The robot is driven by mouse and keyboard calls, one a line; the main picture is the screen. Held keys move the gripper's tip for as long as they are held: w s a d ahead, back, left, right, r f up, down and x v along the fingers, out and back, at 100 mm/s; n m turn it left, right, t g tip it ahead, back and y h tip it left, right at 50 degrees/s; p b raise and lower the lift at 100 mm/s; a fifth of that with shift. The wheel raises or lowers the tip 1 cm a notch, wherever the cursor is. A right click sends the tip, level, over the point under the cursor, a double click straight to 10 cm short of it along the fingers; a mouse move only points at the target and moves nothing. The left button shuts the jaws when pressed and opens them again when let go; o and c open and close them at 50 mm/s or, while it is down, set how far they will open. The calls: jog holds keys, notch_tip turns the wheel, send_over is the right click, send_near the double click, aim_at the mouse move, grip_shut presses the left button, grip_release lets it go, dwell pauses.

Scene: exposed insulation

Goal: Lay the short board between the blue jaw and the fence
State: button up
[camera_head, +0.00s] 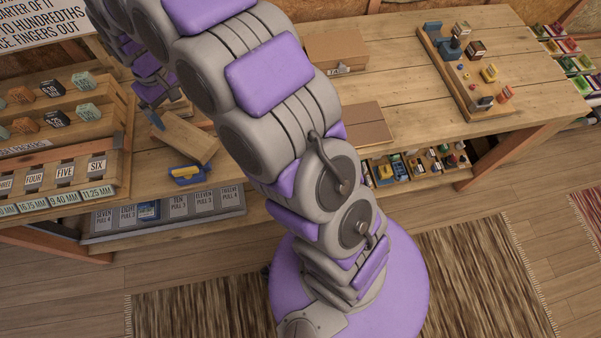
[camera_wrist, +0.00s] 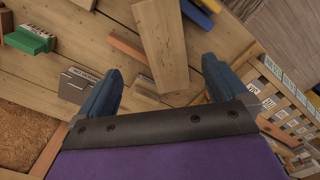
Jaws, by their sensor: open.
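A pale wooden board (camera_wrist: 163,40) lies on the bench in the wrist view, extending from the top edge to between my fingers. It also shows in the head view (camera_head: 190,138). My gripper (camera_wrist: 160,85) is open, its two blue fingers apart and above the board's near end, with nothing held. One blue fingertip of my gripper (camera_head: 154,119) shows in the head view. A blue piece with yellow parts (camera_head: 187,174), perhaps the blue jaw, sits near the bench's front edge; in the wrist view it (camera_wrist: 197,12) is right of the board. I cannot clearly identify the fence.
A reddish-brown strip (camera_wrist: 128,48) and small wood offcuts (camera_wrist: 145,89) lie near the board. A wooden label rack (camera_head: 60,175) stands left of the board. My arm hides the bench's middle.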

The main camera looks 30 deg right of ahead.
jog(key=s+d+r+m, duration=0.1)
jog(key=s+d, duration=0.3)
jog(key=s, duration=0.8)
jog(key=s+d+r+m+g, duration=0.1)
jog(key=s+d+r, duration=0.3)
jog(key=s, duration=0.9)
jog(key=s+d+r+m, duration=0.2)
jog(key=s+d, duration=0.4)
jog(key=s, duration=0.6)
jog(key=shift+s+d+r+m+g, duration=0.15)
jog(key=shift+r+m+g, duration=0.15)
